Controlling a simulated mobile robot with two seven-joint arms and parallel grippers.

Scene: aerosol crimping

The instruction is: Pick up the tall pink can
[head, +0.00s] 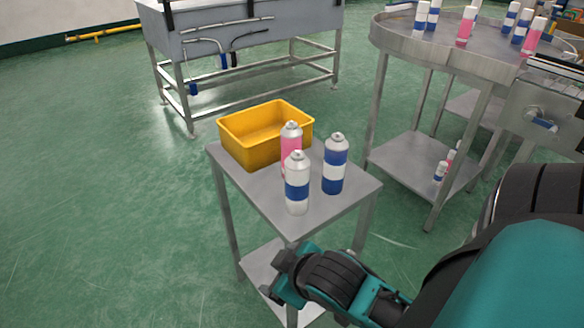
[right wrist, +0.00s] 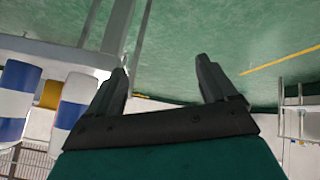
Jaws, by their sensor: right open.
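The tall pink can (head: 291,143) has a silver top and stands on the small metal table. Its lower part is mostly hidden behind a white can with a blue band (head: 297,184). A blue can with a white band (head: 335,164) stands to the right. My right gripper (head: 276,276) is in front of the table's near corner, lower than the cans and apart from them. In the right wrist view its two fingers (right wrist: 161,72) are spread with nothing between them. The pink can is not visible there. My left gripper is not in view.
A yellow bin (head: 247,153) stands at the back of the small table (head: 260,195). Two blue-and-white cans (right wrist: 74,103) show at the left of the right wrist view. A round metal table (head: 400,40) with several cans stands at the back right. The floor at left is clear.

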